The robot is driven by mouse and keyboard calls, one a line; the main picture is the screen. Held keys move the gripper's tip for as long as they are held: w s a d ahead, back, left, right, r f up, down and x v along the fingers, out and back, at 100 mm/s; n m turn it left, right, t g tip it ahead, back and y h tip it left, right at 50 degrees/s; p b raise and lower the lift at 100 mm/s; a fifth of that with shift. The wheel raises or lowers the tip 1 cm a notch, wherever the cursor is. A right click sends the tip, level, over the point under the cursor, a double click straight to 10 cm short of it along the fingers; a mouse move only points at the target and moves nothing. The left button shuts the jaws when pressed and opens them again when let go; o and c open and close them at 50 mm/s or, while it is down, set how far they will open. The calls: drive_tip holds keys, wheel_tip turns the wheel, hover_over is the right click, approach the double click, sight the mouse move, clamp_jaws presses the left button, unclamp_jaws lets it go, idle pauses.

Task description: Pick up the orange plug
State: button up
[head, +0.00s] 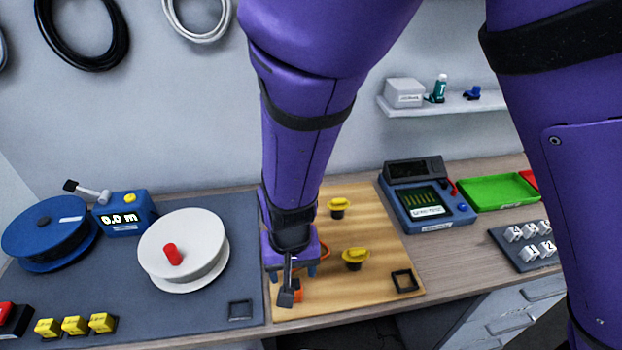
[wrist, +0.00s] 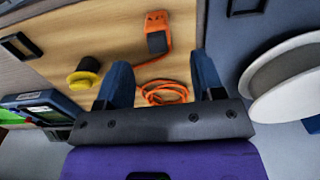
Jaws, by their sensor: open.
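The orange plug (wrist: 157,24) lies on the wooden board (wrist: 110,38), with a dark grey part on it and its orange cord (wrist: 165,92) loosely coiled. My gripper (wrist: 161,72) is open and empty, its two blue fingers spread apart over the board. In the wrist view the coil shows between the fingers and the plug's body lies beyond the fingertips. In the head view my gripper (head: 292,276) is above the board's left part and hides most of the plug. Only a little orange of the plug (head: 299,296) shows there.
Two yellow knobs (head: 355,256) (head: 337,206) stand on the board to the right. A white reel (head: 205,236) and a blue reel (head: 45,232) are on the grey mat at left. A blue tester (head: 425,203) and green tray (head: 497,191) are at right.

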sight(295, 283)
drive_tip(key=shift+d+f, duration=0.15)
drive_tip(key=shift+f, duration=3.65)
drive_tip(key=shift+s, duration=0.1)
drive_tip(key=shift+c, duration=0.3)
drive_tip(key=c, duration=0.9)
